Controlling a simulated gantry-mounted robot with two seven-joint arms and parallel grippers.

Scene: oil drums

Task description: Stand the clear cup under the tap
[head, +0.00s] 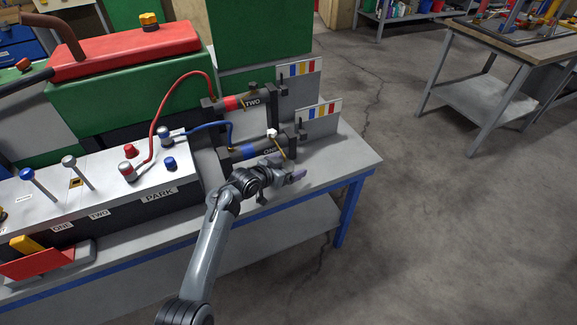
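I cannot make out a clear cup or a tap in the head view. My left gripper (290,170) is over the right part of the bench, just in front of the black cylinder marked ONE (256,153). Its fingers are small and dark against the grey top, so I cannot tell whether they are open or shut, or whether they touch the cylinder. My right gripper is not in view.
The bench (345,160) carries a second cylinder marked TWO (243,103), red and blue hoses, striped cards and a control box marked PARK (165,192) with levers. A red-topped green machine (130,75) stands behind. Floor at right is clear up to a side table (490,95).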

